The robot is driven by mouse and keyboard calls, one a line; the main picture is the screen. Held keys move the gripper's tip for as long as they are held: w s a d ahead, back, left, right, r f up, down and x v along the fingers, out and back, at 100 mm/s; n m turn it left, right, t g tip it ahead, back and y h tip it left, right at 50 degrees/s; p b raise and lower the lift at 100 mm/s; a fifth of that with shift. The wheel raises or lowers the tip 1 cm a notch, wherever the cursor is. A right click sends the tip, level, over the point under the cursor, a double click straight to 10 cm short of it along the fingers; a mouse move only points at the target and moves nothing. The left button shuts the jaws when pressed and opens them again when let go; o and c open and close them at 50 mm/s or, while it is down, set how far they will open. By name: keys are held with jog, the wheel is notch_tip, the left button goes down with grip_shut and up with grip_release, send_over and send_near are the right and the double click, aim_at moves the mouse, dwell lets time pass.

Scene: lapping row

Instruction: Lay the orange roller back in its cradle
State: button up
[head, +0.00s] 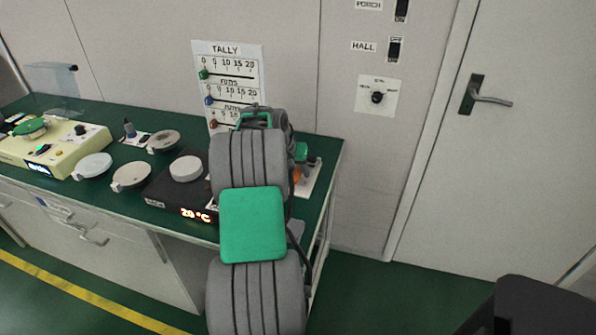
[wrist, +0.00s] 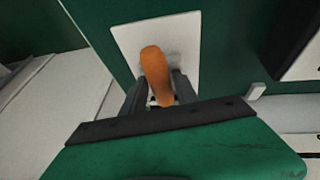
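The orange roller (wrist: 155,70) lies lengthwise between the two dark fingers of my gripper (wrist: 160,82) in the wrist view. The fingers flank it closely and look shut on it. Its rounded end points away from my palm. Behind it is a white plate (wrist: 186,30) on the green bench top, with a grey shadow or part beside the roller. In the head view a bit of the orange roller (head: 297,174) shows at the right edge of my arm, near the white plate (head: 312,182). My arm hides most of this spot, and I cannot make out the cradle clearly.
The green bench (head: 327,150) ends just right of the plate. A dark hot plate reading 20 °C (head: 170,198), pale discs (head: 131,177) and a cream machine (head: 60,152) stand to the left. A tally board (head: 230,68) is on the wall behind; a door (head: 520,150) is at right.

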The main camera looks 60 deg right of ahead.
jog(key=shift+o, duration=1.4)
jog(key=v, duration=0.7)
jog(key=shift+a+r, duration=0.2)
jog(key=shift+r, duration=0.15)
